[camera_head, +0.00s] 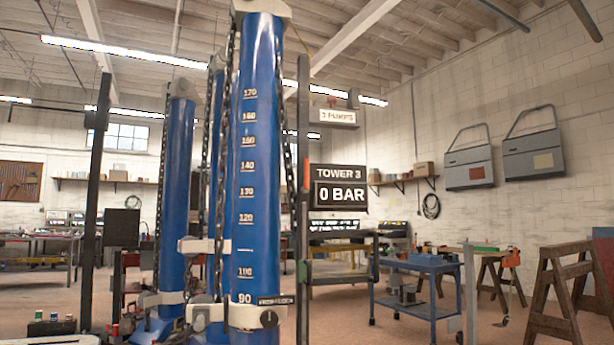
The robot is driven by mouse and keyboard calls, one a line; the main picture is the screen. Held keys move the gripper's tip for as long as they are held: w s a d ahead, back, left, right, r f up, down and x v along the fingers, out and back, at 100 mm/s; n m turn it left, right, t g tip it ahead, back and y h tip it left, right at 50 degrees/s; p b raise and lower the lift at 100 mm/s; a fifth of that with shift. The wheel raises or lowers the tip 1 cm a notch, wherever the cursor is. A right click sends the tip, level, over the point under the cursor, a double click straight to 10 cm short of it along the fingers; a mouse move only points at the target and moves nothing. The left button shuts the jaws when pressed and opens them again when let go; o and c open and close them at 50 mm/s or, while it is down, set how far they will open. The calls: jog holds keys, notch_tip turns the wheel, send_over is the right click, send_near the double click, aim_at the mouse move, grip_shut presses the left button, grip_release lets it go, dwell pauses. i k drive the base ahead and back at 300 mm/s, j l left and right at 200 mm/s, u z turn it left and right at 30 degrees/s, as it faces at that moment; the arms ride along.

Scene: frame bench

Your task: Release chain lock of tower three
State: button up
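A tall blue tower (259,200) with a height scale from 90 to 170 stands upright left of centre, nearest to me. A sign (338,187) at its right reads "TOWER 3" and "0 BAR". A pale collar (240,316) wraps the tower low down. A dark round knob (269,319) sits on the collar's front, under a small dark label (276,300) whose text is too small to read surely. A dark chain (289,150) hangs along the tower's right side, and another chain (226,120) along its left. My gripper is not in view.
Another blue tower (175,190) stands behind to the left, and one more is partly hidden behind the nearest. A dark upright post (303,200) stands close at its right. A blue cart (420,268) and wooden trestles (556,280) stand to the right. Some floor between shows bare.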

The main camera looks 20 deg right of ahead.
aim_at(305, 189)
jog(key=l+u, duration=0.1)
jog(key=u, duration=0.45)
jog(key=i+l+u, duration=0.1)
jog(key=l+u, duration=0.2)
jog(key=l, duration=0.3)
jog(key=l+u, duration=0.35)
jog(key=l, duration=0.2)
jog(key=k+l+u, duration=0.15)
jog(key=l, duration=2.1)
jog(key=i, duration=0.1)
